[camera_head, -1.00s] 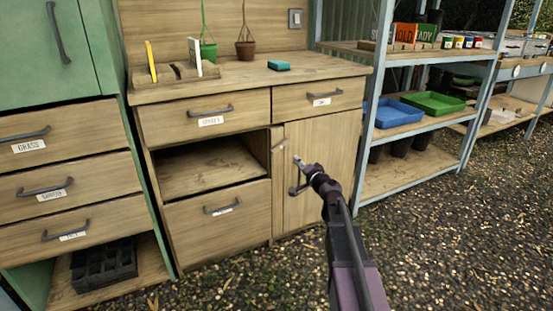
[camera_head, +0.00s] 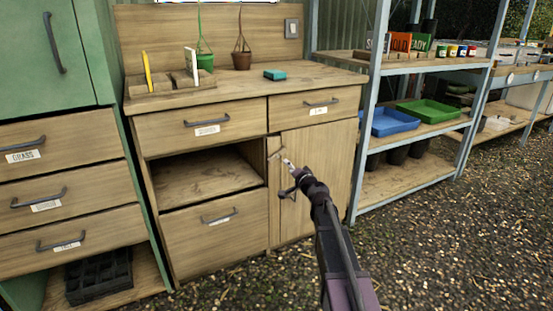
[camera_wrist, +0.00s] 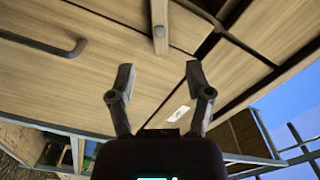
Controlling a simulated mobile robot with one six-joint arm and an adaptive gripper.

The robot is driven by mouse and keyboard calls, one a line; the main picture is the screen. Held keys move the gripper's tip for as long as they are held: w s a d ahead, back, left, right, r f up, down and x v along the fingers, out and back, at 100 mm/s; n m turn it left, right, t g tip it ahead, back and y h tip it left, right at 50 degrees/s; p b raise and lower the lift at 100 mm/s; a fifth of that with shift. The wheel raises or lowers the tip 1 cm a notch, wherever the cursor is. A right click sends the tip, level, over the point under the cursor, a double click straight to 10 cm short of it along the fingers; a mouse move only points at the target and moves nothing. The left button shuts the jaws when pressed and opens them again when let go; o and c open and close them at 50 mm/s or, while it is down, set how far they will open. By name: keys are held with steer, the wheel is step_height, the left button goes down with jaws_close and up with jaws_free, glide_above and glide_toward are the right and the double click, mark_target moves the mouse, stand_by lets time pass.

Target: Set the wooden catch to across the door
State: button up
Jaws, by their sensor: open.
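The cabinet door (camera_head: 325,178) is shut, with a dark handle (camera_head: 287,192) near its left edge. The wooden catch (camera_head: 276,154) is a small bar by the door's upper left edge, and it looks slanted there. In the wrist view the catch (camera_wrist: 160,38) is a narrow strip with a round screw head, beyond my fingertips. The door handle (camera_wrist: 48,46) shows at upper left. My gripper (camera_wrist: 159,75) is open and empty, fingers apart, with the catch ahead between them. In the head view my gripper (camera_head: 289,165) is just in front of the door, close to the catch.
An open compartment (camera_head: 205,180) lies left of the door, above a lower drawer (camera_head: 218,228). A labelled drawer (camera_head: 315,107) is above the door. A metal shelf rack (camera_head: 415,130) with blue and green trays stands at right. Gravel ground in front is free.

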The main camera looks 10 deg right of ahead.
mark_target(278, 156)
steer(key=x, duration=0.9)
